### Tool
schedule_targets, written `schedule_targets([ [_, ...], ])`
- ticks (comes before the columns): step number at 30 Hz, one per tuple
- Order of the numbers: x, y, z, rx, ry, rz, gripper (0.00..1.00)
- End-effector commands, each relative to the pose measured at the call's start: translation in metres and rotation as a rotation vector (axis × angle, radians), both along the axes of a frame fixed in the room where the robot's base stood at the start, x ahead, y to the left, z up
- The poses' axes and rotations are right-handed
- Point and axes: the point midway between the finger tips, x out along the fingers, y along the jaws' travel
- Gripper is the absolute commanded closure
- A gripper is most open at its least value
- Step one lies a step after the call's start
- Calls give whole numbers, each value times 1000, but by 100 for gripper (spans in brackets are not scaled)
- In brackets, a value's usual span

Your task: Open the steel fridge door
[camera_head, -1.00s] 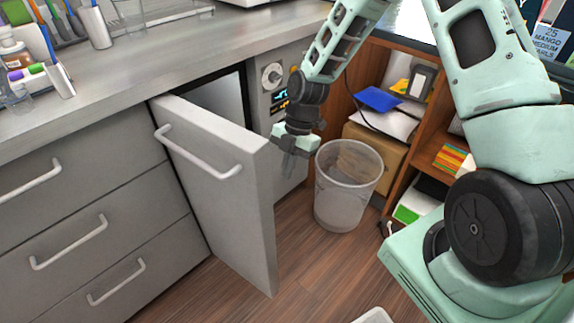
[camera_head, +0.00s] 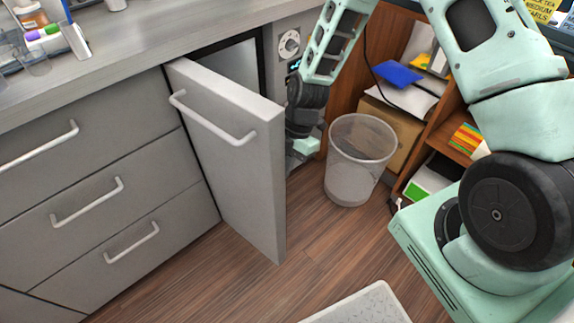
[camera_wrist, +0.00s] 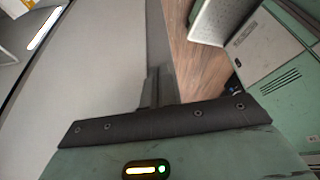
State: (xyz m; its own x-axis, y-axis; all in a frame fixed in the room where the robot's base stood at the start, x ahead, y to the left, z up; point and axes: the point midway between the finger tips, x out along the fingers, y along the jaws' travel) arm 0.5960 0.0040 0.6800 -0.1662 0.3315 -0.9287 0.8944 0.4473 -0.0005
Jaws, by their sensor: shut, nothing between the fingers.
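The steel fridge door (camera_head: 228,165) stands partly open in the head view, swung out from the cabinet front. Its bar handle (camera_head: 212,120) is on the outer face. I cannot tell whether the fingers touch the door.
A clear waste bin (camera_head: 358,160) stands on the wood floor just right of my gripper. Drawers with bar handles (camera_head: 88,203) are left of the door. A pale grey perforated mat (camera_head: 365,305) lies in front. The floor before the door is clear.

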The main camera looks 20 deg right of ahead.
Motion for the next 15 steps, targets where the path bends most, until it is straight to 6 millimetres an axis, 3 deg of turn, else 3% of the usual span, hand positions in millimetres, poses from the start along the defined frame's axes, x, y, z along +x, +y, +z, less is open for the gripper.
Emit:
schedule_targets([
  [8,-12,14,0,1,2,-50,100],
  [15,-39,57,-1,2,0,-193,100],
])
